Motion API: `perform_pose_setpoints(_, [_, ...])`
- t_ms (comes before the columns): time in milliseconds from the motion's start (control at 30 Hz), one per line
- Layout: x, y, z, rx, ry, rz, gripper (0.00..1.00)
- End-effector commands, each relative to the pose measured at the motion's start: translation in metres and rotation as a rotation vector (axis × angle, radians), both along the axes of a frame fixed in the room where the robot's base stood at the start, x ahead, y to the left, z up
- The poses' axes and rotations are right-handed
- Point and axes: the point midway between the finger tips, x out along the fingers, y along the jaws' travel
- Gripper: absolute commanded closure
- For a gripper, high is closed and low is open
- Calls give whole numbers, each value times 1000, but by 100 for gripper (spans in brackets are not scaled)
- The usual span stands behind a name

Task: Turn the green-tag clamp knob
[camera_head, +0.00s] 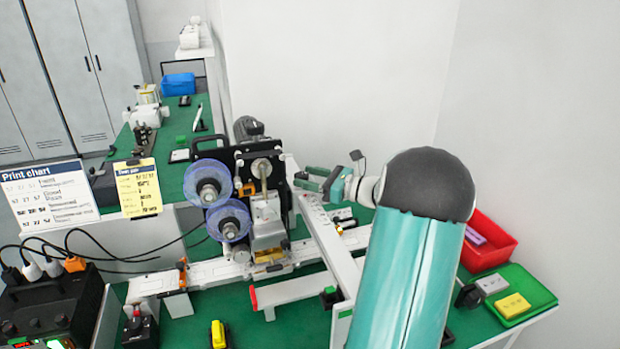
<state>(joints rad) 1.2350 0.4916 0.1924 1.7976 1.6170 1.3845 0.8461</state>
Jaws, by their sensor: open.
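My gripper (306,181) is in the middle of the view, reaching left from my arm. Its fingers are apart and nothing shows between them. It is close to the right side of the coder machine (265,205), above the white rail; I cannot tell whether it touches anything.
Two blue-purple reels (228,221) stick out from the machine's left side. A white conveyor rail (210,272) crosses the bench. A red tray (488,243) and a green tray (520,298) lie at the right. A dark cabled box (50,312) stands front left. A wall closes the back right.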

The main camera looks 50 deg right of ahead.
Motion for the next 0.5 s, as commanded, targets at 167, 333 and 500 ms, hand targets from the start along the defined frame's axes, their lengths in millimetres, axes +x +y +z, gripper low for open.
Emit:
perform_pose_setpoints(167, [-5, -2, 0, 0, 1, -1, 44])
perform_pose_setpoints(333, [-28, -10, -1, 1, 1, -4, 44])
perform_pose_setpoints(500, [-63, -23, -1, 1, 1, -4, 44])
